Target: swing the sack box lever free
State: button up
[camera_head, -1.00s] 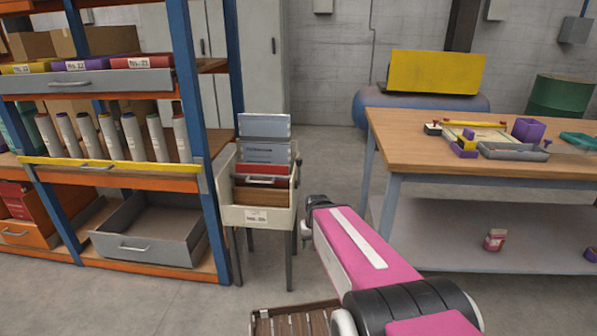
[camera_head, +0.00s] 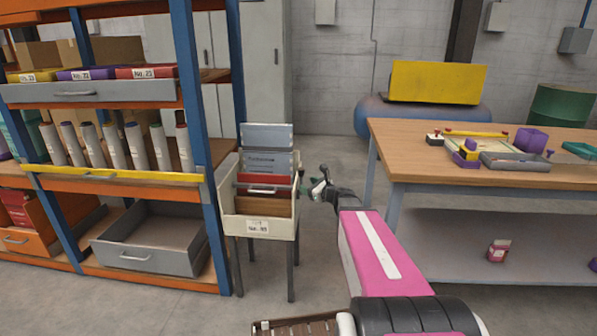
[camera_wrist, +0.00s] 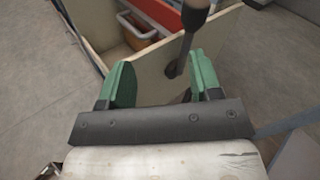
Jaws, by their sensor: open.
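The sack box (camera_head: 258,226) is a cream open-topped box on dark legs, with a label on its front. Its lever (camera_head: 301,181) is a small dark part on the box's right side. In the wrist view the lever (camera_wrist: 184,45) is a dark rod with a rounded grip at the top, meeting a round pivot on the box wall (camera_wrist: 150,80). My gripper (camera_head: 318,186) is just right of the box. In the wrist view its green fingers (camera_wrist: 162,80) are apart, and the lever's lower end appears between them, nearer the right finger. I cannot tell if they touch.
Inside the box are a red item (camera_head: 264,184) and grey panels. An orange and blue shelf rack (camera_head: 205,150) stands close on the left. A wooden workbench (camera_head: 410,150) stands on the right. Open floor lies between box and bench.

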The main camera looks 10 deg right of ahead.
aim_at(299, 170)
jog(key=w+a+m, duration=0.1)
jog(key=w, duration=0.2)
jog(key=w+a+r+m+t, duration=0.1)
jog(key=w, duration=0.3)
jog(key=w+r+m, duration=0.1)
jog(key=w, duration=0.3)
jog(key=shift+a+m+t+h, duration=0.3)
jog(key=shift+a+t, duration=0.1)
jog(key=shift+c, duration=0.3)
grip_shut()
